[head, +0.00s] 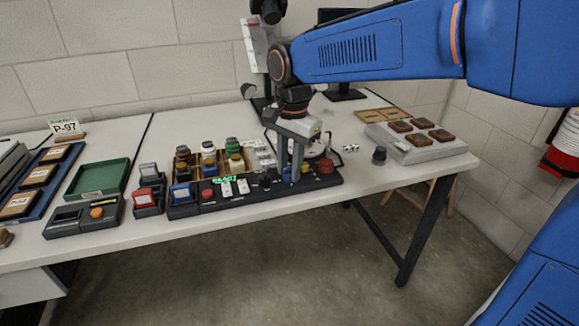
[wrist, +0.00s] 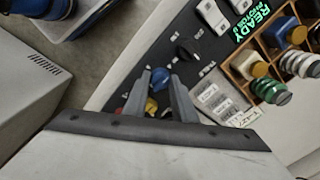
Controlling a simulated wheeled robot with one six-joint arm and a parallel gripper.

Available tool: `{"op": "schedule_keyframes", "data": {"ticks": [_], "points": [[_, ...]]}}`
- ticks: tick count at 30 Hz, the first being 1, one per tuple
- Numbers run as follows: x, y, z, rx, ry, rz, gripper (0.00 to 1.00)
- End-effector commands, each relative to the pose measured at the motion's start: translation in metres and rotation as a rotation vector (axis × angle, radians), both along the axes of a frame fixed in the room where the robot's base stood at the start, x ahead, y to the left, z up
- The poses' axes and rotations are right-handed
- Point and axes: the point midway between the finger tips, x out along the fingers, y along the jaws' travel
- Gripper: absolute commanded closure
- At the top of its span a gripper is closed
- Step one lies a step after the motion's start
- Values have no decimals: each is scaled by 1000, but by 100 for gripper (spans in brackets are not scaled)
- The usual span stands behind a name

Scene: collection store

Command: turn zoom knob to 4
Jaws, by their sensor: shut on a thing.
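A black control panel (head: 235,196) lies along the front edge of the table. My gripper (head: 290,178) points down at its right part. In the wrist view the fingers of my gripper (wrist: 160,82) are closed on the sides of a blue knob (wrist: 161,76). The knob also shows between the fingers in the head view (head: 286,174). A black knob (wrist: 188,49) stands beside it, apart from the fingers. The panel lettering near the knobs is too small to read, so I cannot tell the blue knob's setting.
A red knob (head: 326,166) and a yellow one (head: 304,168) are to the right of the gripper. White switches (head: 226,188) and a green READY display (wrist: 249,21) are on the panel. A wooden box of coloured jars (head: 208,160) stands behind. A grey tray (head: 440,150) is at the right.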

Motion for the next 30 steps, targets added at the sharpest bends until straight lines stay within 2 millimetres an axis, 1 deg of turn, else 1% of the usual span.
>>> {"op": "schedule_keyframes", "data": {"ticks": [3, 4, 6, 15, 19, 23, 30], "points": [[1, 0, 1, 2, -3, 0, 98], [1, 0, 1, 2, -3, 0, 71], [1, 0, 1, 2, -3, 0, 57], [0, 0, 1, 1, -1, 1, 57], [0, 0, 9, 1, -1, 1, 57], [0, -1, 28, 2, -3, 1, 57], [-2, -3, 75, 2, -3, 1, 57]]}}
